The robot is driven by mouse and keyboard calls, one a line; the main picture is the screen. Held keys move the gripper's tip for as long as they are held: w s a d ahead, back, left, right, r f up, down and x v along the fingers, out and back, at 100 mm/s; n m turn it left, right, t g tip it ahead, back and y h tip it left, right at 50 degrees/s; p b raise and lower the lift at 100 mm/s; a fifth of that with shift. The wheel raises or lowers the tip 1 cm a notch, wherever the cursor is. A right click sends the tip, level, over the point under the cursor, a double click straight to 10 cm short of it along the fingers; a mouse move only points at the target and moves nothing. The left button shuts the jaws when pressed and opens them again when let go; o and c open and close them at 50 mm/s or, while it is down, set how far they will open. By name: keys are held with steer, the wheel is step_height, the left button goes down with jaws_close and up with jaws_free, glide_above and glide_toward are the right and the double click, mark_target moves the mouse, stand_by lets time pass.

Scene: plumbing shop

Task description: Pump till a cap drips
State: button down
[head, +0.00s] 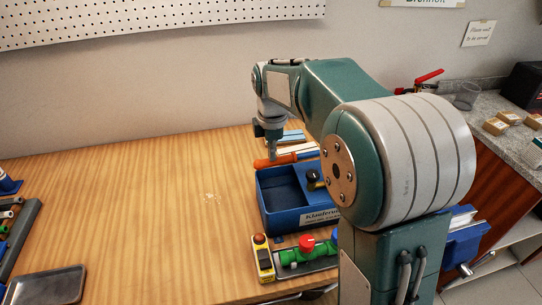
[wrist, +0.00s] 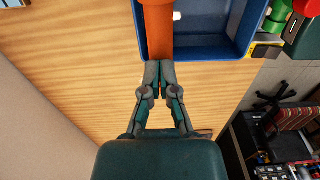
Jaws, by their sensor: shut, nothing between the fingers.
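A blue open-topped pump box (head: 267,208) with a white label stands near the right side of the wooden bench. An orange pump handle (head: 287,159) lies across its back edge; it also shows in the wrist view (wrist: 157,30). My gripper (head: 272,158) is at the handle's left end in the head view. In the wrist view its fingers (wrist: 159,66) are shut together with nothing between them, right by the handle's end; I cannot tell if they touch it. A green pipe assembly (head: 300,256) with a red knob (head: 306,243) lies in front of the box. No drip is visible.
A dark tray (head: 47,286) and a grey rack (head: 18,240) are at the left. A blue vise (head: 465,235) is at the right edge.

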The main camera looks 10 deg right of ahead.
step_height(320, 180, up, 13)
steer(key=d, duration=0.2)
steer(key=shift+a+f, duration=0.35)
steer(key=shift+f, duration=1.9)
steer(key=shift+a+f, duration=0.35)
steer(key=shift+f, duration=1.85)
steer(key=shift+a+f, duration=0.35)
steer(key=shift+f, duration=1.9)
step_height(320, 180, up, 13)
steer(key=d, duration=0.2)
step_height(320, 180, up, 5)
steer(key=shift+f, duration=0.1)
